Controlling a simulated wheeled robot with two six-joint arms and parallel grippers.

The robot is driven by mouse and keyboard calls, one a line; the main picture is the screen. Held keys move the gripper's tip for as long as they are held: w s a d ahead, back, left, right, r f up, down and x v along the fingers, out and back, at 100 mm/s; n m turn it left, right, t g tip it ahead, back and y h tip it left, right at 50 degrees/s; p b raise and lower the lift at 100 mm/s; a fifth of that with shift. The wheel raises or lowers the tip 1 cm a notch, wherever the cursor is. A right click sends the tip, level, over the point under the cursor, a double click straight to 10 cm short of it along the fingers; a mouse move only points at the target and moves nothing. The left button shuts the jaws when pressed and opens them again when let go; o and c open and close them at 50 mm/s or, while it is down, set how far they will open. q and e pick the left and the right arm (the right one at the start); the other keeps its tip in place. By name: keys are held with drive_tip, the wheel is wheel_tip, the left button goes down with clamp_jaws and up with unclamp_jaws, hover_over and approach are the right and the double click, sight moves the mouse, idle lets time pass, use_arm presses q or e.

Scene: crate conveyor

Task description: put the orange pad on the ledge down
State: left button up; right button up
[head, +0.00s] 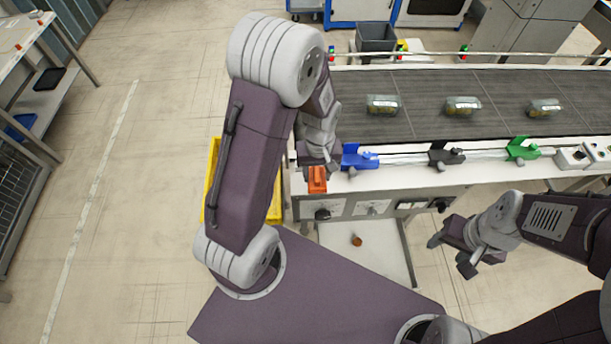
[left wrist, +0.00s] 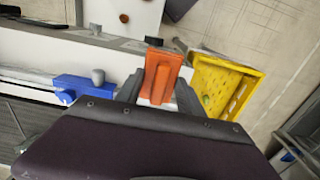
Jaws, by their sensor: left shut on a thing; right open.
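The orange pad (head: 317,180) is at the left end of the white ledge (head: 400,176) along the conveyor's near side. My left gripper (head: 318,172) is shut on it. In the left wrist view the orange pad (left wrist: 160,78) sits between the two dark fingers (left wrist: 160,92), over or at the ledge's end; I cannot tell whether it touches the surface. My right gripper (head: 452,254) is open and empty, in front of the conveyor at the right.
Blue (head: 358,158), black (head: 446,156) and green (head: 521,150) holders line the ledge. Three packages (head: 462,105) lie on the dark belt (head: 430,85). A yellow crate (head: 212,180) stands left of the ledge, partly behind my left arm. A small orange-brown object (head: 356,240) lies below.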

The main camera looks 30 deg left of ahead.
use_arm(q)
drive_tip(key=a, duration=0.1)
drive_tip(key=w+a+f, duration=0.1)
drive_tip(key=a+f, duration=0.1)
drive_tip(key=shift+w+a+f, duration=0.2)
drive_tip(key=shift+w+a, duration=0.05)
drive_tip(key=shift+a, duration=0.1)
drive_tip(key=shift+a+f, duration=0.2)
drive_tip(key=shift+a, duration=0.15)
drive_tip(key=shift+s+a, duration=0.1)
drive_tip(key=shift+s, duration=0.3)
drive_tip(key=f, duration=0.4)
drive_tip(key=shift+w+p, duration=0.25)
drive_tip(key=shift+p, duration=0.1)
drive_tip(key=shift+w, duration=0.1)
drive_tip(key=shift+s+f, duration=0.15)
drive_tip(key=shift+s, duration=0.1)
drive_tip(key=o, duration=1.1)
drive_tip(key=shift+o, duration=1)
drive_tip(key=shift+w, duration=0.1)
use_arm(e)
drive_tip(key=shift+w+r, duration=0.2)
drive_tip(key=shift+r, duration=0.1)
drive_tip(key=shift+r, duration=0.1)
